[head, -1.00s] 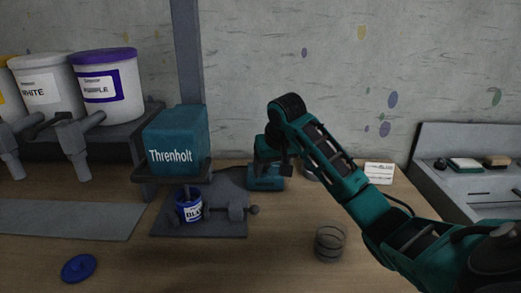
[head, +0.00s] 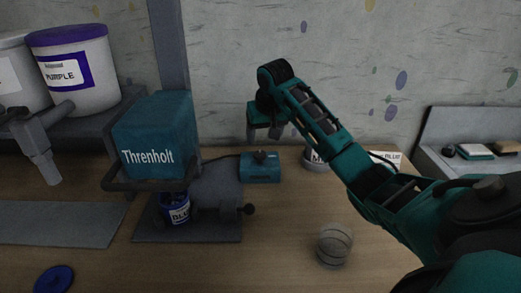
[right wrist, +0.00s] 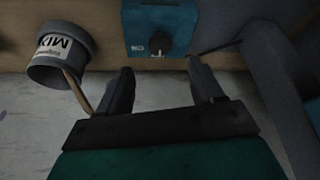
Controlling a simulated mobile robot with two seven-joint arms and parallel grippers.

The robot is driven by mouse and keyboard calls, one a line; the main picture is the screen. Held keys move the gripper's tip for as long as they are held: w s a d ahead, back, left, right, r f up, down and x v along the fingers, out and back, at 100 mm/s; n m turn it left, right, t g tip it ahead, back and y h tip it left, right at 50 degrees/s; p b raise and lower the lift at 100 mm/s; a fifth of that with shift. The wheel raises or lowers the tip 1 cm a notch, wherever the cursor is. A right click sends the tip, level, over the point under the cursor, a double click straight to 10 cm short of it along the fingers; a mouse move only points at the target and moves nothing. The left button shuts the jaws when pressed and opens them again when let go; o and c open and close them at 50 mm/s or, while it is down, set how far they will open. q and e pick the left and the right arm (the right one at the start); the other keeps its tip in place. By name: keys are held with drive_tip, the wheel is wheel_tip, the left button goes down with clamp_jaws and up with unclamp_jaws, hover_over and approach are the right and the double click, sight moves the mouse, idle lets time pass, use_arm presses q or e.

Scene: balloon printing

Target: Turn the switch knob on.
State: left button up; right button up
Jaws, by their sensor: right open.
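The switch is a teal box (head: 260,174) with a dark knob (head: 262,157) on top, standing at the back of the wooden table. In the right wrist view the box (right wrist: 143,18) is at the top middle. Its knob (right wrist: 157,42) has a pale mark, and a small white label sits to its left. My right gripper (head: 264,132) is open and empty above and behind the box. In the right wrist view its two fingers (right wrist: 162,82) are spread on either side of the knob's line, apart from it. My left gripper is not in view.
A grey cup labelled MIX (right wrist: 58,60) with a stick stands beside the box. A teal Threnholt machine (head: 155,137) with a blue can (head: 176,210) is left of it. A clear striped glass (head: 334,246) stands in front. A cable runs leftward from the box.

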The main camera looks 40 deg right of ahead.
sight(260, 153)
drive_tip(key=x, duration=0.7)
drive_tip(key=shift+w+f, duration=0.1)
drive_tip(key=shift+f, duration=0.15)
drive_tip(key=shift+c, duration=0.4)
drive_tip(key=c, duration=1)
drive_tip(key=m, duration=0.2)
drive_tip(key=m+g+h, duration=0.1)
drive_tip(key=m, duration=0.3)
drive_tip(key=shift+w+a+r+g+h, duration=0.1)
drive_tip(key=shift+w+a+g+h, duration=0.1)
drive_tip(key=shift+w+g+h, duration=0.15)
drive_tip(key=m+g, duration=0.1)
drive_tip(key=m, duration=0.2)
drive_tip(key=m+g+h, duration=0.1)
drive_tip(key=m, duration=0.2)
